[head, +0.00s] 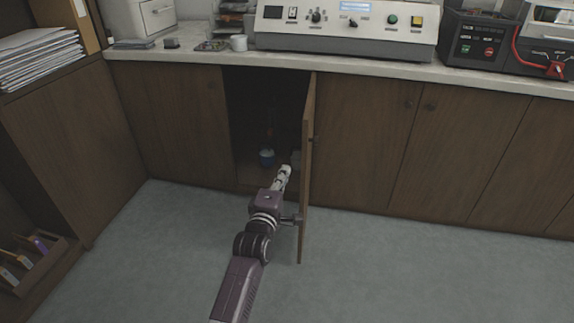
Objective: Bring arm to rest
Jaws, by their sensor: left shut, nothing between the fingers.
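My left arm reaches forward from the bottom of the head view. My left gripper (284,174) is shut and empty at the mouth of an open cupboard, just left of its door. The cupboard door (307,160) stands swung out toward me, close to the right side of my arm. I cannot tell whether the wrist touches the door. My right gripper is not in view.
A counter (190,57) with a control panel (345,25) runs above. Closed cupboards (365,140) stand to the right. Grey floor (420,270) is clear at right. A shelf with papers (38,55) stands left.

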